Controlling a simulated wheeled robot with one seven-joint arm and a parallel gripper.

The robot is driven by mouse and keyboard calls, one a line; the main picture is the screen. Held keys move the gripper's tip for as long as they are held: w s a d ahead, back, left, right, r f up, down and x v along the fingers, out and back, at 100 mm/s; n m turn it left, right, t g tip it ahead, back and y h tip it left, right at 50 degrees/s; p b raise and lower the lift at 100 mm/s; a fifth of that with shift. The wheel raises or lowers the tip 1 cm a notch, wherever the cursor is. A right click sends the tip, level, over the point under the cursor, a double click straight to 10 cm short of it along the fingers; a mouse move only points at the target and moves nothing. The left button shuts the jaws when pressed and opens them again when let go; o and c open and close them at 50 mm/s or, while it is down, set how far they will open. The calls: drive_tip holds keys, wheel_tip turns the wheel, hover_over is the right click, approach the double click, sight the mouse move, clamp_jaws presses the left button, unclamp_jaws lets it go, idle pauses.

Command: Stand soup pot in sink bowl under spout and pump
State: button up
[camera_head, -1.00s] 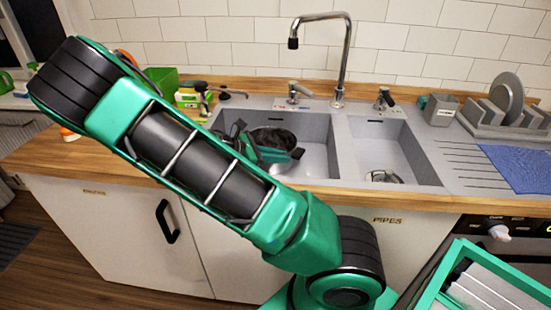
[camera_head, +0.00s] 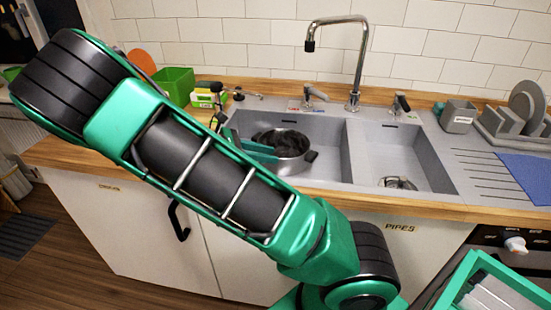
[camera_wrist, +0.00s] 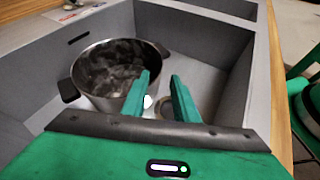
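The soup pot (camera_head: 293,161), a steel pot with dark side handles and a dark inside, stands upright in the left sink bowl (camera_head: 325,130). It also shows in the wrist view (camera_wrist: 100,98). My gripper (camera_wrist: 163,84) is open and empty, its two green fingers inside the bowl beside the pot; the left finger overlaps the pot's wall in the picture, and I cannot tell whether they touch. In the head view my arm hides part of the gripper. The chrome spout (camera_head: 309,46) arches above the bowl, its outlet well above the pot. A lever (camera_head: 315,94) stands behind the bowl.
A second lever (camera_head: 400,103) stands behind the empty right bowl (camera_head: 420,150). A green box (camera_head: 177,85) and a sponge (camera_head: 208,98) are left of the sink. A grey cup (camera_head: 458,117), a dish rack (camera_head: 510,125) and a blue cloth (camera_head: 528,175) are at right.

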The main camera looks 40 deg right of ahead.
drive_tip(key=shift+v, duration=1.05)
